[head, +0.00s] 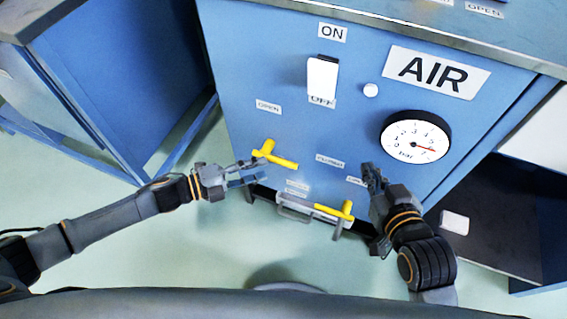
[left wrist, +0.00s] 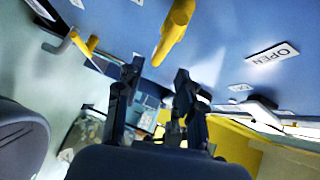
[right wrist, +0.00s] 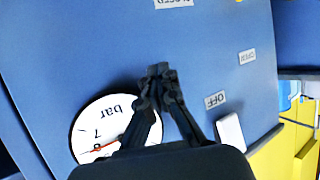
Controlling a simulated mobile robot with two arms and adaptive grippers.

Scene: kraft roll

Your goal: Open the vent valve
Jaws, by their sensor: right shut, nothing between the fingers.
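Two yellow valve handles are on the blue panel; I cannot read which is the vent valve. The upper-left handle (head: 276,155) sits below an OPEN label (head: 268,106), its bar slanting down to the right. The lower handle (head: 333,211) is near the panel's bottom edge. My left gripper (head: 250,172) is open and empty, just left of and below the upper-left handle. In the left wrist view, a yellow handle (left wrist: 175,30) lies ahead of the parted fingers (left wrist: 156,75). My right gripper (head: 371,176) is shut and empty, right of the lower handle, and also shows in its wrist view (right wrist: 158,70).
A white switch (head: 322,76), a small white knob (head: 370,90) and a bar gauge (head: 415,137) are on the panel, with an AIR sign (head: 437,72). A grey bracket (head: 295,208) juts out at the bottom. A blue cabinet (head: 125,75) stands left; open floor lies between.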

